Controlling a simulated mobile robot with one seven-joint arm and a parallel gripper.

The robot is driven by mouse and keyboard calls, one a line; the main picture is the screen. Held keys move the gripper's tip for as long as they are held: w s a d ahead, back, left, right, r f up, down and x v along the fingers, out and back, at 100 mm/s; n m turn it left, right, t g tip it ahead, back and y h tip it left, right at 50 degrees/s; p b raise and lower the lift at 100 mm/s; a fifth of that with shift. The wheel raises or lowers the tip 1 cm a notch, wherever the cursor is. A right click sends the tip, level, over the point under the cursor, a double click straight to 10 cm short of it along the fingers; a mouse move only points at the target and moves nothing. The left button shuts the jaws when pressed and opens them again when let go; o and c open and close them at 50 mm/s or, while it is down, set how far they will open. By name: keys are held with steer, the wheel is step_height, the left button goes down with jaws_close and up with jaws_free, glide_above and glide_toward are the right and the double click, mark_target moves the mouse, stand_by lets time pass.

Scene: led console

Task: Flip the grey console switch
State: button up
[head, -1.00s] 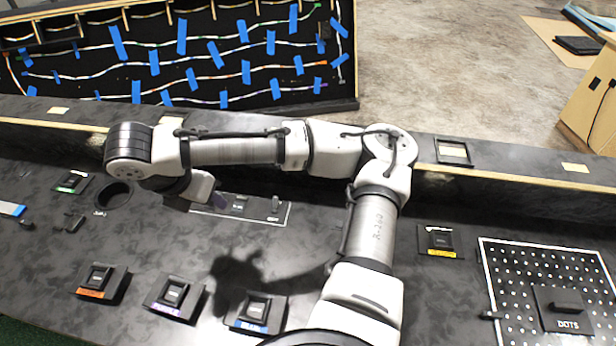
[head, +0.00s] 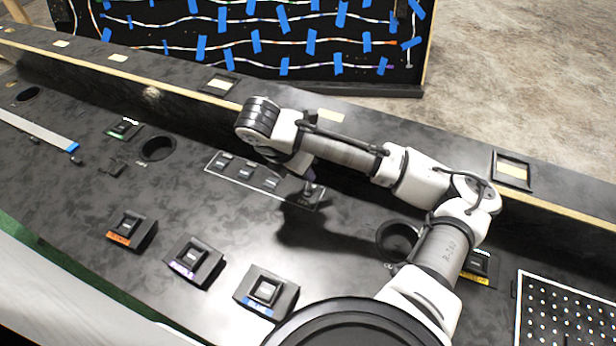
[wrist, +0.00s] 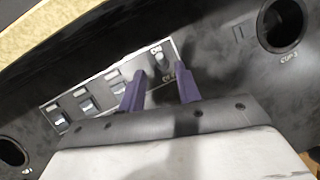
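The grey console switch is a small toggle (wrist: 160,58) at the right end of a white-outlined panel (head: 214,166), with ON and OFF lettering beside it in the wrist view. My gripper (wrist: 160,70) has two purple fingers, spread apart with nothing held. The toggle shows in the gap between the fingertips, a little beyond them; I cannot tell whether either finger touches it. In the head view my gripper (head: 310,175) hangs low over the panel's right end, partly covering the switch.
Several dark rocker switches (wrist: 87,104) line the panel left of the toggle. Round cup holes (head: 158,148) lie on both sides. Raised button boxes (head: 194,262) stand along the console's front. A ledge (head: 220,85) runs behind the panel.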

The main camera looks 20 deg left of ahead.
mark_target(309, 186)
steer(key=shift+x, duration=2.75)
steer(key=shift+r, duration=0.1)
steer(key=shift+c, duration=0.2)
jaws_close()
